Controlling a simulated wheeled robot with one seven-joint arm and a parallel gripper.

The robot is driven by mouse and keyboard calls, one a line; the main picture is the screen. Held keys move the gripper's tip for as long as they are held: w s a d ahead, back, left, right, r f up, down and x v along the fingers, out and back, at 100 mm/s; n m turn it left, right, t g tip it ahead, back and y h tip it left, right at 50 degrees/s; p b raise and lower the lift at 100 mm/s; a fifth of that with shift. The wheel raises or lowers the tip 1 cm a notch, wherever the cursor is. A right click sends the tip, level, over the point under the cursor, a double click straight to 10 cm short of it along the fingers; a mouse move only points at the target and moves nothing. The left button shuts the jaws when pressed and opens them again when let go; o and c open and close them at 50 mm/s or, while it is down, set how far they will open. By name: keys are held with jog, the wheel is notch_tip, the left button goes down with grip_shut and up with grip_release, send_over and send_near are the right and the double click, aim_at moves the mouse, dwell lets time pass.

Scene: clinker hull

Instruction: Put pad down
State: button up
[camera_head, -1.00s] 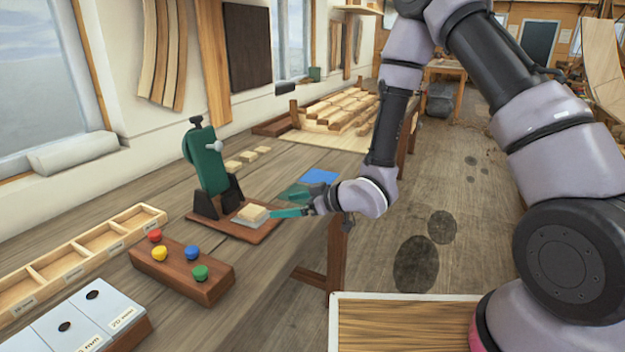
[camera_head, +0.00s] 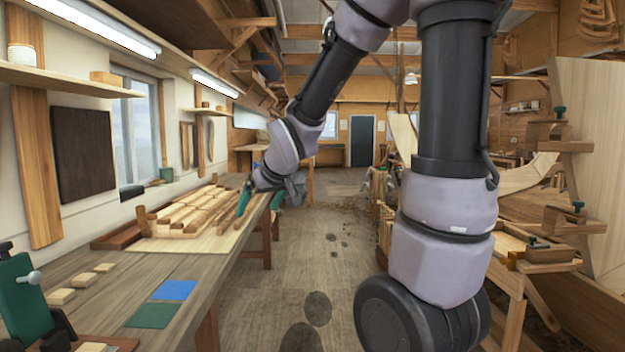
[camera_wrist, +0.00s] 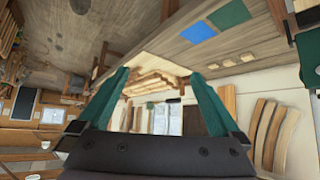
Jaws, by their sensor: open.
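My gripper (camera_head: 260,199) is open, its two green fingers apart. It hangs in front of the bench's far part, and in the wrist view (camera_wrist: 158,76) nothing is held between the fingers. A small pale block, perhaps the pad (camera_head: 92,347), shows at the bottom left by the green clamp device (camera_head: 24,300), cut by the picture edge. Several similar pale blocks (camera_head: 83,279) lie in a row on the bench; they also show in the wrist view (camera_wrist: 237,57). A blue square (camera_head: 174,290) and a green square (camera_head: 153,315) lie flat on the bench.
The long workbench (camera_head: 225,268) runs along the left wall. A stack of wooden strips (camera_head: 190,212) lies on its far part. The floor (camera_head: 330,265) to the right of the bench is open. Another bench with clamps (camera_head: 545,250) stands at the right.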

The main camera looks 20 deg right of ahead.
jog(key=s+d+r+m, duration=0.2)
jog(key=s+r, duration=0.1)
jog(key=s, duration=0.3)
jog(key=s+d+r+m+g, duration=0.1)
jog(key=s+d+r+m, duration=0.1)
jog(key=s, duration=0.4)
jog(key=s+d+r+m, duration=0.2)
jog(key=s+r, duration=0.1)
jog(key=s, duration=0.3)
jog(key=shift+s+r+m+g, duration=0.3)
jog(key=shift+r, duration=0.1)
